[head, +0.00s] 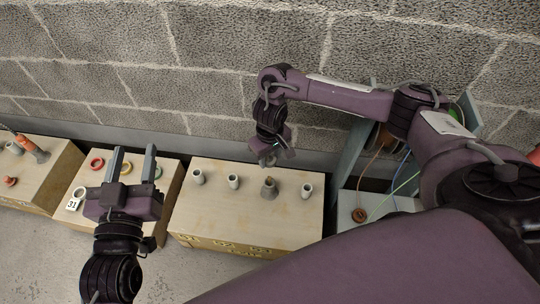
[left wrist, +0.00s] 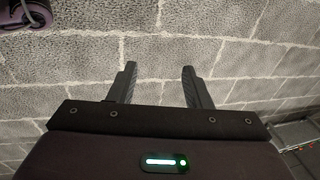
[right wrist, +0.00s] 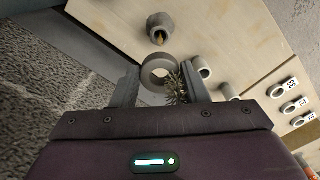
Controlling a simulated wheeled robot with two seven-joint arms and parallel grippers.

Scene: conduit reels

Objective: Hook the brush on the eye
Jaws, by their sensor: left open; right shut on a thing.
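My right gripper (head: 270,156) hangs over the back of the middle bench. In the right wrist view it is shut on the brush (right wrist: 175,90), whose dark bristles and a grey ring (right wrist: 147,72) show between the fingers. The brush is too small to make out in the head view. A darker grey pipe stub (head: 269,188) stands on the bench; in the right wrist view a yellowish tip shows in its mouth (right wrist: 159,37). I cannot tell whether that tip is the eye. My left gripper (head: 133,163) is open and empty above the left bench.
The middle bench (head: 215,215) also bears pale pipe stubs (head: 233,181). The left bench has red and pale rings (head: 97,163) and a "31" tag (head: 73,204). Reels with coloured lines (head: 378,138) stand at right. A block wall (head: 220,60) rises close behind.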

